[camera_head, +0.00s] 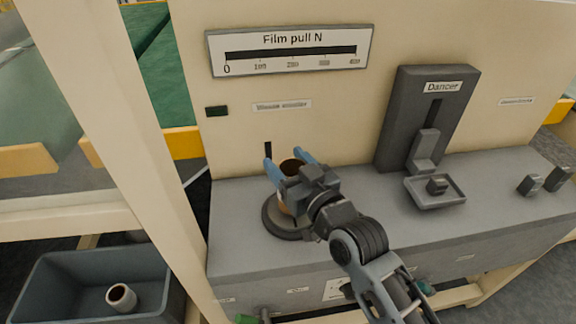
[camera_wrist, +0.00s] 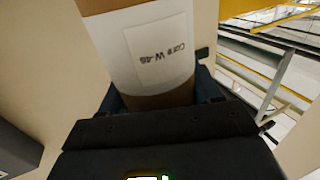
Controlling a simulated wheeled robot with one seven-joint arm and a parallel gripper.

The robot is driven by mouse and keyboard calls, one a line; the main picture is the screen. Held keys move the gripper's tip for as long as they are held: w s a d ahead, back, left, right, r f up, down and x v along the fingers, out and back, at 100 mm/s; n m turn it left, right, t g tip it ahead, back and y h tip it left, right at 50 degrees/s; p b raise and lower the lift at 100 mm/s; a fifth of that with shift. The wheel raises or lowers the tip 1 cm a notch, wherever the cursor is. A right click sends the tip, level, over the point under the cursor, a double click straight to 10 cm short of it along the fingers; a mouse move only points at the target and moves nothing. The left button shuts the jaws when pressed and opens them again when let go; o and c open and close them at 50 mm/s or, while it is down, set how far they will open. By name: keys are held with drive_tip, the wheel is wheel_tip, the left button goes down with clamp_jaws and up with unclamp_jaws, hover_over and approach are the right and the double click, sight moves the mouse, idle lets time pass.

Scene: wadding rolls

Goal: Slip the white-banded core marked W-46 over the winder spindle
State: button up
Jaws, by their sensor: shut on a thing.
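My gripper (camera_head: 290,163) is shut on a brown core with a white band, held upright at the round dark base on the grey bench. In the wrist view the core (camera_wrist: 160,55) fills the top middle, and its label reads like "Core W-46". The round base (camera_head: 270,218) lies directly below the core. The spindle itself cannot be made out; the core and gripper hide that spot. Whether the core touches the base is hard to tell.
A cream panel with a "Film pull N" scale (camera_head: 291,51) rises behind. The dark "Dancer" unit (camera_head: 395,120) and a small tray (camera_head: 452,194) stand to the right. A grey bin (camera_head: 60,268) at lower left holds another core (camera_head: 121,297).

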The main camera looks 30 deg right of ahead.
drive_tip(key=shift+f, duration=0.45)
drive_tip(key=shift+f, duration=0.1)
drive_tip(key=o, duration=1.5)
drive_tip(key=shift+c, duration=0.2)
drive_tip(key=s+b, duration=0.1)
drive_tip(key=s, duration=1.1)
drive_tip(key=shift+d, duration=0.4)
drive_tip(key=shift+s, duration=0.15)
